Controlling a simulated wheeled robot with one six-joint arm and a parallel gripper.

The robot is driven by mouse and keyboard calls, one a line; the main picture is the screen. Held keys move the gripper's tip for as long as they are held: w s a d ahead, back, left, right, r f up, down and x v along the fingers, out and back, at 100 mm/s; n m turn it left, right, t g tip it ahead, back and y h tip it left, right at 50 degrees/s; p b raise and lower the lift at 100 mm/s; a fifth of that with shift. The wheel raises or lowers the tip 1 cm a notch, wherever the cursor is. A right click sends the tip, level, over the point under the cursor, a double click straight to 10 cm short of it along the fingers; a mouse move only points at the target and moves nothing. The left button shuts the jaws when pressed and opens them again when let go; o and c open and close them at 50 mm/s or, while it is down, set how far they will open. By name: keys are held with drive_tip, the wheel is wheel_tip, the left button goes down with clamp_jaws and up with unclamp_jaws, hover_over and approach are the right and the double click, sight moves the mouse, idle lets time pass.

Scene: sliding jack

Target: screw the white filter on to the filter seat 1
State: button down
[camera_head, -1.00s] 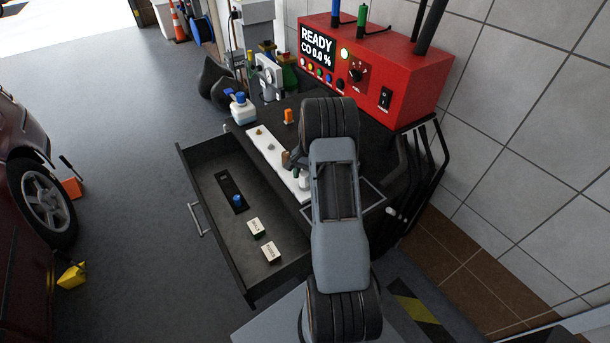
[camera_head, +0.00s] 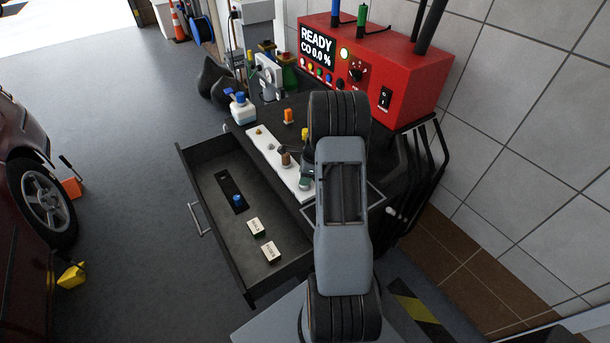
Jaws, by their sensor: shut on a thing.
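My arm covers much of the centre of the view. A dark grey-green part at its left edge, over the white plate, seems to be the visible piece of my gripper (camera_head: 305,168). Its fingertips are mostly hidden, and I cannot make out what it is shut on. The white plate (camera_head: 262,147) lies along the left edge of the black cart top and bears several small fittings. A brown one (camera_head: 285,157) stands beside my gripper. I cannot tell which fitting is filter seat 1. I cannot pick out the white filter; it may be hidden by my arm.
An open drawer (camera_head: 213,170) sticks out at the left, holding a blue-capped item (camera_head: 238,200) and two small boxes (camera_head: 263,240). A white bottle (camera_head: 242,108), an orange item (camera_head: 288,116) and a red analyser (camera_head: 375,65) stand on the cart. A yellow-topped item (camera_head: 305,134) shows beside my arm.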

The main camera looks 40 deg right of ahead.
drive_tip(key=shift+m, duration=0.8)
drive_tip(key=c, duration=0.6)
unclamp_jaws()
drive_tip(key=shift+o, duration=0.2)
drive_tip(key=b+v, duration=0.1)
drive_tip(key=v, duration=1.2)
drive_tip(key=shift+s+r, duration=0.3)
drive_tip(key=shift+r, duration=0.05)
